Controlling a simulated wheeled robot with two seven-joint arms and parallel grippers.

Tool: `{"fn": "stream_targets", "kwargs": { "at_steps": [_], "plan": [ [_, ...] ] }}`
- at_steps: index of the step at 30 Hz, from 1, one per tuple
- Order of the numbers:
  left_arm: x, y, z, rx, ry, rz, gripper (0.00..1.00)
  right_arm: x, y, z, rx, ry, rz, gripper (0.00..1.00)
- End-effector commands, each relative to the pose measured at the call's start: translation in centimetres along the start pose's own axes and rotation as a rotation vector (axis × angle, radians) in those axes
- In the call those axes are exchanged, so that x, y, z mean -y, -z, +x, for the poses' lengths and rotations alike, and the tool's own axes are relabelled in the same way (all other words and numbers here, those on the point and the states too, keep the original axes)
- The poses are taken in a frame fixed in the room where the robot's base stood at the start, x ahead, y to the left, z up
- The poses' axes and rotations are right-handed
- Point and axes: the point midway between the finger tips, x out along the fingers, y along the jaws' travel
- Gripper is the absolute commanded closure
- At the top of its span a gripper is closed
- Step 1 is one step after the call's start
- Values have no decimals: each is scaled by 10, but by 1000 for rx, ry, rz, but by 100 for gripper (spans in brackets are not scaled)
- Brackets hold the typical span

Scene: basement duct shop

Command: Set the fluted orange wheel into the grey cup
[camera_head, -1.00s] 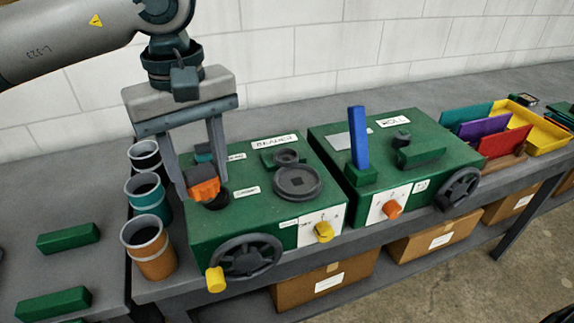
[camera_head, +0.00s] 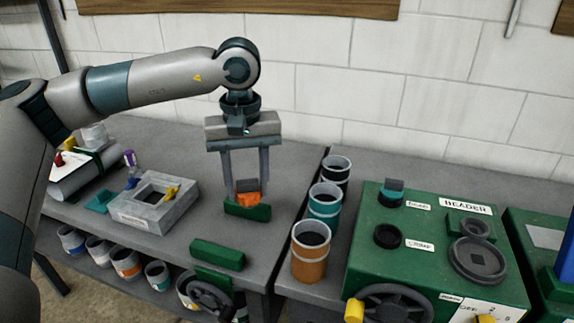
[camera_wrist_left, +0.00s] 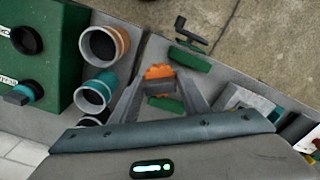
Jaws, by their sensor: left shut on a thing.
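The fluted orange wheel (camera_head: 246,199), with a dark upper part, is held between the fingertips of my left gripper (camera_head: 246,190). In the left wrist view the wheel (camera_wrist_left: 158,72) shows its toothed edge between the fingers. The gripper is shut on it, over the left bench, just behind or above a green block (camera_head: 247,211); I cannot tell whether they touch. Three cups stand in a row right of the gripper: an orange one (camera_head: 309,265), a teal one (camera_head: 322,212) and a dark greyish one (camera_head: 336,182) at the back. My right gripper is not in view.
A second green block (camera_head: 217,255) lies near the bench's front edge. A grey square frame (camera_head: 153,204) stands left of the gripper. The green machine (camera_head: 440,245), with dark round parts on top, stands right of the cups. Several banded cups (camera_head: 125,264) sit below the left bench.

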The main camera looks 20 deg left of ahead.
Motion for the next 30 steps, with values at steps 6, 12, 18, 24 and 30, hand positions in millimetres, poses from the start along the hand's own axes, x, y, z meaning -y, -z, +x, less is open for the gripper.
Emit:
{"fn": "stream_targets", "kwargs": {
  "at_steps": [6,12,18,24,30],
  "plan": [
    [-2,-27,65,4,4,305,83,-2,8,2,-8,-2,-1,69],
    [-16,-52,92,9,-6,498,83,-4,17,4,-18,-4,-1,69],
    [-18,-57,98,10,-9,538,83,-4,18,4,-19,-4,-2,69],
    [-18,-57,98,10,-9,536,83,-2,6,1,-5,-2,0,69],
    [-19,-57,93,10,-9,535,83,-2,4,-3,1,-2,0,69]
  ]
}}
